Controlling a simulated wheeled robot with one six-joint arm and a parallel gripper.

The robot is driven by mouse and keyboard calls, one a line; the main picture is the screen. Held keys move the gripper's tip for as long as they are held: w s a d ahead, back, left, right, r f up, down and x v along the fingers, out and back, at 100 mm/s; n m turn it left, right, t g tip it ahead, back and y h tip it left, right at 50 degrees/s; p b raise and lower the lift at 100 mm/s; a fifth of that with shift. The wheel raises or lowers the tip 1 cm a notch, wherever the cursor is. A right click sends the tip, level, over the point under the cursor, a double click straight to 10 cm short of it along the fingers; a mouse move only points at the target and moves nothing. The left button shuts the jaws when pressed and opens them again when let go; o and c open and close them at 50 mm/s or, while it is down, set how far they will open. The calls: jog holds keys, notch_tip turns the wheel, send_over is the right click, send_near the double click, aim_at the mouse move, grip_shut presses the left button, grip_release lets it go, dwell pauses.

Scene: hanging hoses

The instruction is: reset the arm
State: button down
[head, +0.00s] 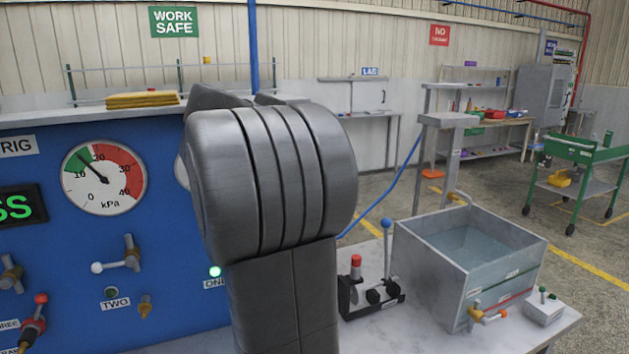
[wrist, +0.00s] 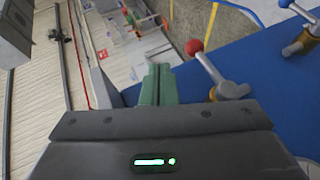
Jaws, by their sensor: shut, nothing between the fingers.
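My arm (head: 272,185) stands large in the middle of the head view and hides part of the blue rig panel (head: 60,225). My gripper does not show in the head view. In the wrist view my gripper (wrist: 158,75) shows as two green fingers pressed together. Nothing is between them. In the wrist view a red-knobbed lever (wrist: 212,72) on the blue panel appears just right of the fingers, with no clear contact. A blue-knobbed lever (wrist: 303,16) is farther right.
The panel carries a pressure gauge (head: 104,177) and a white-knobbed valve (head: 120,262). At right, a grey water tank (head: 430,275) and a black fixture with a red top (head: 370,290) stand on the bench. A blue hose (head: 385,190) runs behind. A green cart (head: 580,165) stands farther back.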

jog(key=s+a+f+n+t+h+b, duration=0.2)
jog(key=s+a+t+b, duration=0.1)
jog(key=s+a, duration=0.2)
jog(key=s+a+f+n+t+h+b, duration=0.2)
jog(key=s+a, duration=0.3)
jog(key=a, duration=0.3)
jog(key=shift+s+f+t+h+b, duration=0.15)
jog(key=shift+f+t+h+b, duration=0.2)
jog(key=shift+t+b, duration=0.2)
jog(key=shift+d, duration=0.15)
dwell(0.4)
